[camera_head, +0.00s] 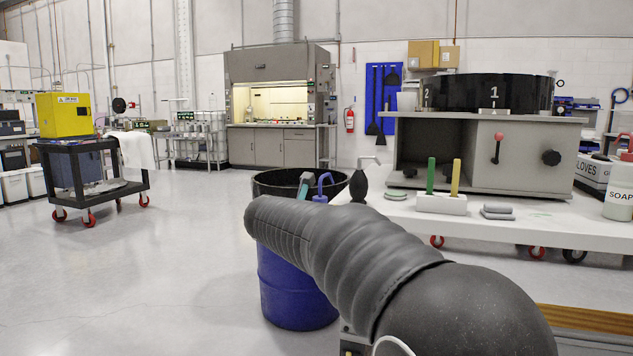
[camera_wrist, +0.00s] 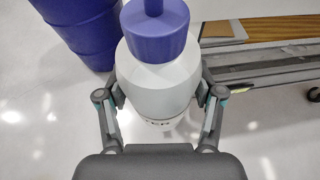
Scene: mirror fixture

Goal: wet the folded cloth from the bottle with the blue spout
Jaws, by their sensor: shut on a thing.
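My gripper (camera_wrist: 162,97) is shut on a white bottle (camera_wrist: 152,88) with a blue cap and spout (camera_wrist: 156,38), one finger on each side of its body. Part of a label ending in "TER" shows low on the bottle. In the head view the blue spout (camera_head: 323,184) and a teal part of my gripper (camera_head: 304,185) show past my arm, in front of the drum's opening; the bottle's body is hidden. A small grey stacked or folded piece (camera_head: 497,211), which looks like the folded cloth, lies on the white table (camera_head: 560,232).
A blue drum (camera_head: 292,295) stands on the floor behind my arm.

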